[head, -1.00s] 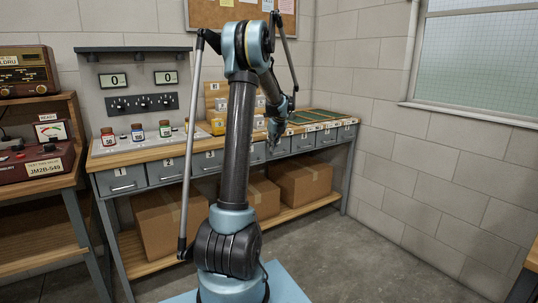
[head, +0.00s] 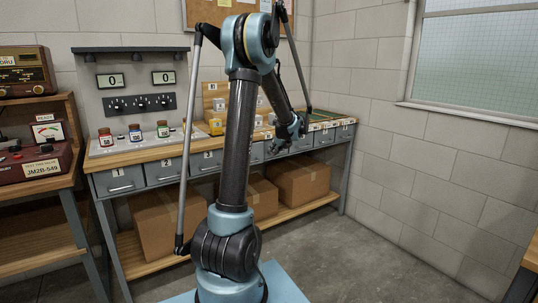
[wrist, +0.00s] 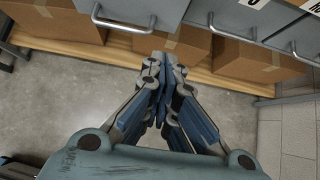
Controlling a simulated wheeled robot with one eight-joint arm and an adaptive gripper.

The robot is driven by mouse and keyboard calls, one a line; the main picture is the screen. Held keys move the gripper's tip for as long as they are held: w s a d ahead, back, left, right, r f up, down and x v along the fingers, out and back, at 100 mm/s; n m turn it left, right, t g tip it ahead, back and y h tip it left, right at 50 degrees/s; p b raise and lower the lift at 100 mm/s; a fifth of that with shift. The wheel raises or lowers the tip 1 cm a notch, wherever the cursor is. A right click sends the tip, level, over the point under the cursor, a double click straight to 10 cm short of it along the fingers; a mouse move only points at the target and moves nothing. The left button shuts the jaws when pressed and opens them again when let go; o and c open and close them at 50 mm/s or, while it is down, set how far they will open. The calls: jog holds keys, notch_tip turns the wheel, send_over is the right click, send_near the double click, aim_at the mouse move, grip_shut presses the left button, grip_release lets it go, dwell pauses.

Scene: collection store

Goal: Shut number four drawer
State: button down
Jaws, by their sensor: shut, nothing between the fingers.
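In the head view, a row of grey numbered drawers runs under the bench top. The number four drawer (head: 257,153) is mostly hidden behind my arm; only a strip of grey front shows, and its number cannot be read. My gripper (head: 274,150) is in front of the row, just right of that strip. In the wrist view my gripper (wrist: 163,70) is shut and empty, its fingers together below the drawer fronts. A drawer front with a bar handle (wrist: 125,22) at upper left looks nearer than its right neighbour (wrist: 225,18); its number is out of view.
Cardboard boxes (head: 302,183) stand on the bench's lower shelf (head: 283,211). Small bottles (head: 135,133) and a control panel (head: 152,102) are at the bench's left. A wooden stand with a red instrument (head: 40,170) is at far left. The grey floor right of the bench is clear.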

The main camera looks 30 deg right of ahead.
jog(key=w+r+x, duration=0.2)
jog(key=x, duration=0.9)
jog(key=shift+w+f, duration=0.25)
jog(key=shift+a, duration=0.1)
jog(key=w, duration=0.4)
jog(key=shift+w+a, duration=0.2)
jog(key=shift+w+r, duration=0.1)
jog(key=shift+w, duration=0.2)
